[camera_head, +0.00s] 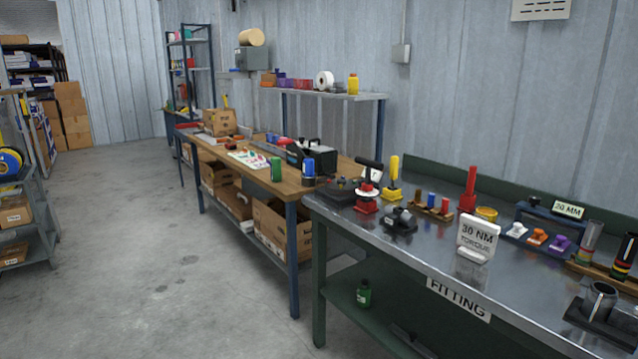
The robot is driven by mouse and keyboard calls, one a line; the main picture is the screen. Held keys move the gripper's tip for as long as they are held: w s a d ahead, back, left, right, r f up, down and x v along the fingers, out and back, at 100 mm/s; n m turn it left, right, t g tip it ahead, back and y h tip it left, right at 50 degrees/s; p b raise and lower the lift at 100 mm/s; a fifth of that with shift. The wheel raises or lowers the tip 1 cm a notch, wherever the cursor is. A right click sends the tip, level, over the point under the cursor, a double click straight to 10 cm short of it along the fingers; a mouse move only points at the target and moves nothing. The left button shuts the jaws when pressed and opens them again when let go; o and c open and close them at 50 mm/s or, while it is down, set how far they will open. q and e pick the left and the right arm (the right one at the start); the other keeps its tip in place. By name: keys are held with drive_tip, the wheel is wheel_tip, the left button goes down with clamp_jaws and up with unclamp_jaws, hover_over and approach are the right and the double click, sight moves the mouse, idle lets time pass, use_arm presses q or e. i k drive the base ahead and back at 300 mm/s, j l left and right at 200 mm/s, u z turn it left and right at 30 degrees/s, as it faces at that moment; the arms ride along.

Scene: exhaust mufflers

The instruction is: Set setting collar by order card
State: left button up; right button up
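On the steel fitting bench (420,250) stands a white card (478,237) reading "30 NM TORQUE". A second card (568,209) reading "20 MM" stands behind it on a dark frame. I cannot tell which piece is the setting collar. Candidates are small white (517,230), orange (537,237) and purple (559,243) pieces in a row. Posts with coloured bands (587,243) stand at the right on a wooden base. A metal cylinder (600,301) sits on a black base at the front right. Neither gripper is in view.
The bench also holds a red device with black handle (367,190), a yellow tool (392,182), a red tool (468,190) and a peg block (431,209). A wooden bench (240,168) adjoins it at the left. The floor (150,250) at left is clear.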

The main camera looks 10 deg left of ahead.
sight(368, 189)
drive_tip(key=i+j+z, duration=0.15)
drive_tip(key=z, duration=0.35)
drive_tip(key=i+j+z, duration=0.2)
drive_tip(key=z, duration=0.3)
drive_tip(key=i+j+z, duration=0.15)
drive_tip(key=j, duration=0.25)
drive_tip(key=i+j+z, duration=0.1)
drive_tip(key=j, duration=0.3)
drive_tip(key=i, duration=0.05)
